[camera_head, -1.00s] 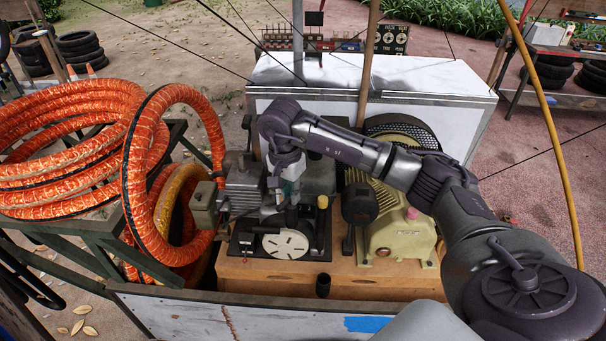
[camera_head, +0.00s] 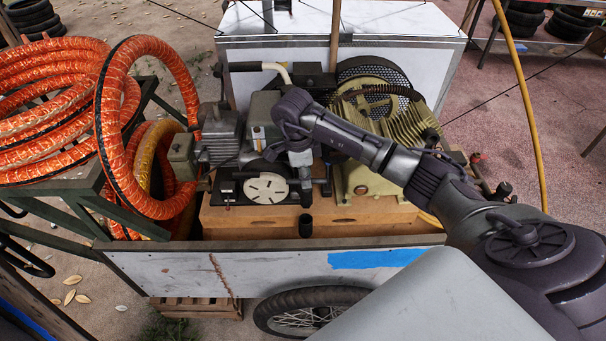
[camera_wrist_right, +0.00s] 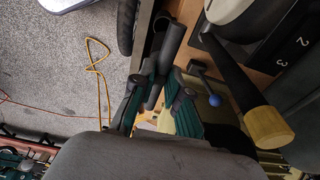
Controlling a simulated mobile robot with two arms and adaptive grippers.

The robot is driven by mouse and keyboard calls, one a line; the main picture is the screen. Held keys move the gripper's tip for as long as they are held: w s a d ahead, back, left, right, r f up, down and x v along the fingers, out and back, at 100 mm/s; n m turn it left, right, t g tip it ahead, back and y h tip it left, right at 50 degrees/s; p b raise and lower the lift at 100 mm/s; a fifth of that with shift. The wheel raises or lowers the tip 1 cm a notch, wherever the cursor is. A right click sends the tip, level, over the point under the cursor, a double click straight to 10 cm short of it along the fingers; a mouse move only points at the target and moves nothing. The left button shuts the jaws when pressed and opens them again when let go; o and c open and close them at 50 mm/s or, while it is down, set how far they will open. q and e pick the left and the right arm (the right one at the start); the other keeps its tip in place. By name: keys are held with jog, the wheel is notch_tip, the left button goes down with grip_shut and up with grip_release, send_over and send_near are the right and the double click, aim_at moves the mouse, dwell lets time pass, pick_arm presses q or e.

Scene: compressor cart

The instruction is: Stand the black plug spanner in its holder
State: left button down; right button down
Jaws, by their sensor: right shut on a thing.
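My right gripper (camera_wrist_right: 160,100) is shut on the black plug spanner (camera_wrist_right: 171,42), a dark bar between its teal-sided fingers in the right wrist view. In the head view the right gripper (camera_head: 298,160) is above the wooden deck, right of a pale round disc, with its fingers partly hidden by the wrist. A short upright black tube (camera_head: 305,225), which looks like the holder, stands at the deck's front edge, below the gripper. In the wrist view a dark round tube beside the spanner's far end may be the same holder; whether they touch I cannot tell. My left gripper is not in view.
The compressor (camera_head: 375,150) stands right of the gripper. A grey engine (camera_head: 221,137) is on the left, beside coiled orange hoses (camera_head: 50,120). The cart's side panel (camera_head: 250,270) rises in front. A yellow-knobbed handle (camera_wrist_right: 265,125) and blue-ball lever (camera_wrist_right: 214,100) are close to the fingers.

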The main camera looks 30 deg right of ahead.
aim_at(305, 192)
jog(key=shift+f+b, duration=2.5)
jog(key=shift+f, duration=0.4)
jog(key=shift+b, duration=0.4)
jog(key=shift+f, duration=0.1)
jog(key=shift+f+b, duration=3.5)
jog(key=shift+f, duration=0.75)
jog(key=c, duration=1.1)
grip_release()
jog(key=shift+o, duration=0.2)
